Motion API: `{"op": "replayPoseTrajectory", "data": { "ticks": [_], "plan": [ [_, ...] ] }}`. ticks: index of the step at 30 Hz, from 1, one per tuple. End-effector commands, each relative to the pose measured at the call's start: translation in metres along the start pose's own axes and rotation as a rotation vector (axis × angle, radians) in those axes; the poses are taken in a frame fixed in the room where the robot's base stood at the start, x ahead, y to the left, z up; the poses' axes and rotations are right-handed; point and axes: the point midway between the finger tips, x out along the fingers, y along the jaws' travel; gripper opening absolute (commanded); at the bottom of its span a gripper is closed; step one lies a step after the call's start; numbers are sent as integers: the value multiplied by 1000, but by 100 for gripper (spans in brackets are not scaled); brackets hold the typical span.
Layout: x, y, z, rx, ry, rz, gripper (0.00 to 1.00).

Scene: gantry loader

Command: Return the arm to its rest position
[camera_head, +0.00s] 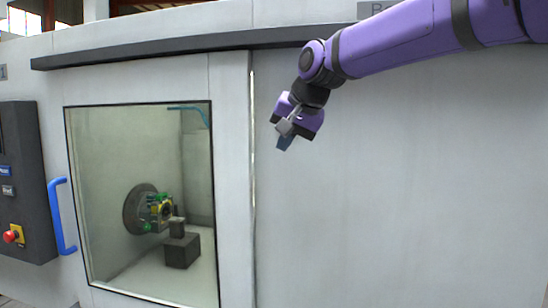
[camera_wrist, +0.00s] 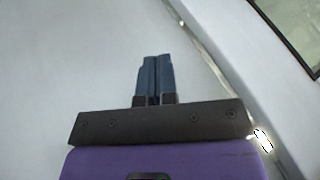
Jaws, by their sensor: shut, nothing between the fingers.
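My gripper (camera_head: 284,142) hangs at the end of my purple arm, which reaches in from the upper right in the head view. It is in front of the grey machine front, just right of the seam beside the door (camera_head: 232,180). In the wrist view, the two dark blue fingers of my gripper (camera_wrist: 156,60) are side by side and shut, with nothing between them. Pale machine panel (camera_wrist: 70,60) fills most of the view beyond them.
The door has a window (camera_head: 140,270) showing a chuck (camera_head: 135,208) and a dark block (camera_head: 182,250) inside. A blue handle (camera_head: 62,215) and a control panel (camera_head: 25,180) with a red button (camera_head: 10,237) are at left. The right panel (camera_head: 400,200) is bare.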

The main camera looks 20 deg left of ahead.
Motion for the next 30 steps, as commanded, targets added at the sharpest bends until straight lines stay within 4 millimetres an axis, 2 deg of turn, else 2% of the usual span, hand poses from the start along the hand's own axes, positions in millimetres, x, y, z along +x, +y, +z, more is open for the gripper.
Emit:
{"op": "replayPoseTrajectory", "data": {
  "ticks": [3, 9, 11, 13, 17, 20, 26, 30],
  "plan": [
    [-17, 0, 0, 0, 1, -1, 0],
    [-32, 3, 1, -2, 0, 4, 0],
    [-38, 10, 2, -4, 6, 14, 0],
    [-49, 25, 6, -8, 16, 37, 0],
    [-78, 73, 20, -22, 41, 107, 0],
    [-103, 115, 38, -31, 56, 168, 0],
    [-148, 196, 88, -33, 72, 280, 0],
    [-173, 249, 132, -24, 74, 349, 0]
  ]
}}
